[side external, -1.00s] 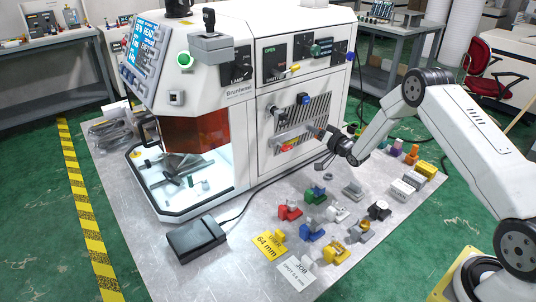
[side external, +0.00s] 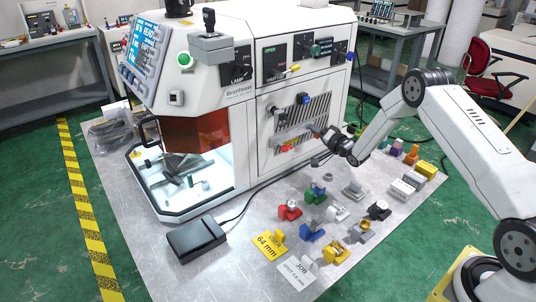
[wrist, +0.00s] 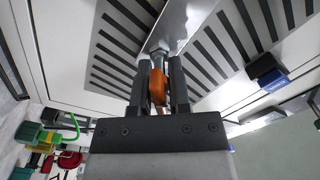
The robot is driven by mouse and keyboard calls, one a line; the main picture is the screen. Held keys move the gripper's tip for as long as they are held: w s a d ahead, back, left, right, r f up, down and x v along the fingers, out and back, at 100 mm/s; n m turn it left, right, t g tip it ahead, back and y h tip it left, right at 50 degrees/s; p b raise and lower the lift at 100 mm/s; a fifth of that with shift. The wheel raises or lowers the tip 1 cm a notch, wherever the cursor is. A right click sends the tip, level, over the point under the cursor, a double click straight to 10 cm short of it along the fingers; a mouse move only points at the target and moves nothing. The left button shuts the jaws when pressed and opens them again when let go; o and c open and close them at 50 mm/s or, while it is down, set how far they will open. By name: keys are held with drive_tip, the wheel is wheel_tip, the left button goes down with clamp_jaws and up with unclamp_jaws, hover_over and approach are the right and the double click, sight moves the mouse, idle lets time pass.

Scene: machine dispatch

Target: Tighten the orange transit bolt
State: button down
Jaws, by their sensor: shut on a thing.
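The orange transit bolt (wrist: 157,88) sits between my gripper's two dark fingers in the wrist view, at the end of a shiny metal bar (wrist: 185,22) on the slotted panel. My gripper (wrist: 158,75) is shut on the bolt. In the side view my gripper (side external: 321,133) is at the slotted side panel (side external: 300,118) of the white machine (side external: 240,105). There the bolt is too small and covered to make out clearly. How tightly the bolt sits cannot be told.
A blue-ended knob (side external: 303,98) sits on the panel above my gripper; a red and yellow part (side external: 288,146) is below left. Several coloured fixtures, including a green one (side external: 316,193), stand on the table below. A black pedal (side external: 196,239) lies at the front.

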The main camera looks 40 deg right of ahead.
drive_tip(key=m, duration=0.3)
drive_tip(key=shift+f+m, duration=0.15)
drive_tip(key=shift+m, duration=0.15)
idle(0.3)
drive_tip(key=shift+m, duration=1.9)
drive_tip(key=c, duration=0.5)
unclamp_jaws()
drive_tip(key=shift+s, duration=0.1)
drive_tip(key=shift+s, duration=1.95)
